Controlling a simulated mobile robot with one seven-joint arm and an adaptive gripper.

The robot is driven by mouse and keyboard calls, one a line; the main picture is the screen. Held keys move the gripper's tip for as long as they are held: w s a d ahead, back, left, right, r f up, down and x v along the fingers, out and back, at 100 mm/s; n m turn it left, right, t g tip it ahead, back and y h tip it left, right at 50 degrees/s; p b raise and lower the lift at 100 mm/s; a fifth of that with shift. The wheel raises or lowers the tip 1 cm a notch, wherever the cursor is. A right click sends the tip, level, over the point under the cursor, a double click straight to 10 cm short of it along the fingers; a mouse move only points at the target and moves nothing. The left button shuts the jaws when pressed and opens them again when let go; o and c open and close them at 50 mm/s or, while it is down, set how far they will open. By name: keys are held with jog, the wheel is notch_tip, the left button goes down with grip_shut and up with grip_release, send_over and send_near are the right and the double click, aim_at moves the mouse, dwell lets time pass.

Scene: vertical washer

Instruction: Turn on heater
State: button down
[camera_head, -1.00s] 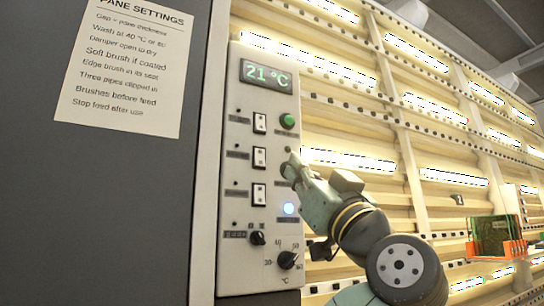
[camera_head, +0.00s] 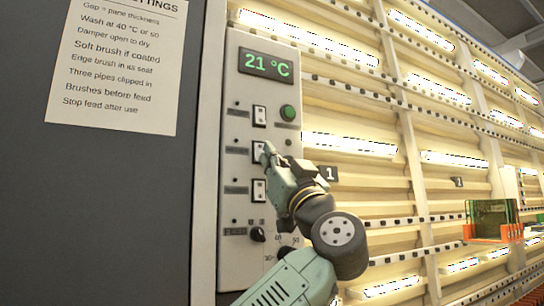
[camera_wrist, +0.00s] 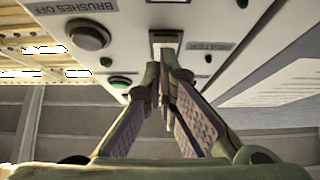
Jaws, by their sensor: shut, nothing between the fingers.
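The control panel (camera_head: 234,270) is a pale upright strip with a lit display (camera_head: 266,66) reading 21 °C. Its middle rocker switch (camera_head: 257,153) has a label that reads HEATER (camera_wrist: 208,46) in the wrist view, where the heater switch (camera_wrist: 165,38) appears upside down. My gripper (camera_head: 267,150) is shut and empty, with its tips at the right side of this switch in the head view. In the wrist view the fingertips (camera_wrist: 165,72) point at the switch's near end. I cannot tell whether they touch it. The switch's position is unclear.
A green button (camera_head: 288,112) and another rocker switch (camera_head: 259,116) sit above, and a third switch (camera_head: 258,190) and a black knob (camera_head: 257,234) below. A BRUSHES OFF button (camera_wrist: 88,35) is close beside my gripper. A dark cabinet face with a notice (camera_head: 118,62) stands left.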

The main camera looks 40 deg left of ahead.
jog(key=b, duration=0.4)
jog(key=shift+a+t+y, duration=0.35)
jog(key=shift+t+y, duration=0.05)
